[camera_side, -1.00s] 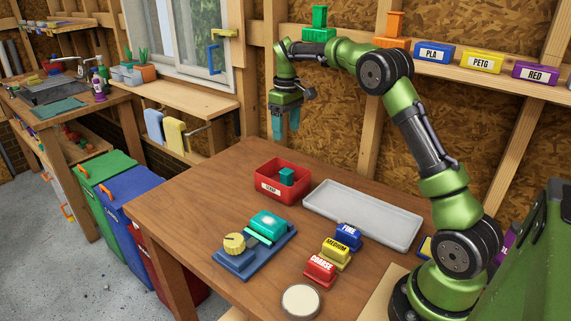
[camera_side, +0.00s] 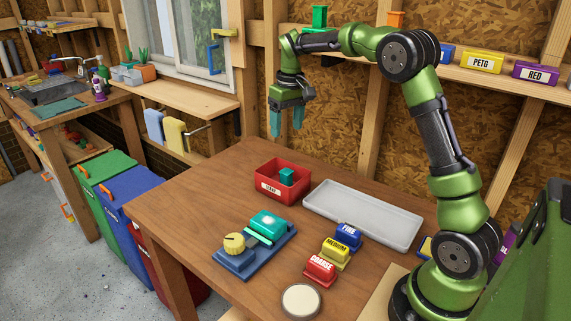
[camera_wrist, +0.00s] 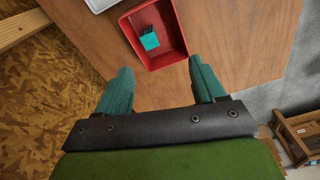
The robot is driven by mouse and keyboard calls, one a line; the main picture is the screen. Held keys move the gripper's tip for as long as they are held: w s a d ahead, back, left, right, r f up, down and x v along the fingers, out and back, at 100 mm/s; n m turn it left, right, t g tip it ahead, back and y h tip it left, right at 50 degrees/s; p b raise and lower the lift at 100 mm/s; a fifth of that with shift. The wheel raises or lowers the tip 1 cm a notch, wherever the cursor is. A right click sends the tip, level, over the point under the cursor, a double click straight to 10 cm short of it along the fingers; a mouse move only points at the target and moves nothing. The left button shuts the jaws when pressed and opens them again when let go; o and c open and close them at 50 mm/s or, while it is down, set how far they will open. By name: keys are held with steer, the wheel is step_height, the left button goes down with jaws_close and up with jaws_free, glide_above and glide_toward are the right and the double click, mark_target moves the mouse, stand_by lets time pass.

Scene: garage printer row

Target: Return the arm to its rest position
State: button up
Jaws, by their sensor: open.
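My gripper (camera_side: 287,122) hangs in the air above the back of the wooden table, up and behind the red bin. Its two teal fingers point down, apart, with nothing between them. In the wrist view my gripper (camera_wrist: 160,88) also shows its fingers spread and empty. The red bin (camera_side: 281,192) stands on the table with a white label on its front. A small teal block (camera_side: 287,175) lies inside it; the block (camera_wrist: 149,39) also shows in the bin in the wrist view.
A grey tray (camera_side: 363,216) lies right of the bin. Blue, yellow and red labelled blocks (camera_side: 336,254) stand in front of it. A blue fixture (camera_side: 253,252) with a yellow knob and teal piece sits at front left. A shelf (camera_side: 500,79) with labelled blocks runs along the wall.

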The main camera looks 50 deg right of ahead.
steer(key=s+a+r+t+y, duration=0.1)
steer(key=s+a+r+t, duration=0.1)
steer(key=s+a, duration=0.7)
steer(key=s+a+r+m+t+y, duration=0.1)
steer(key=s+a+t, duration=0.3)
steer(key=s+a, duration=0.5)
steer(key=s, duration=0.6)
steer(key=shift+a+r, duration=0.15)
steer(key=shift+r, duration=0.25)
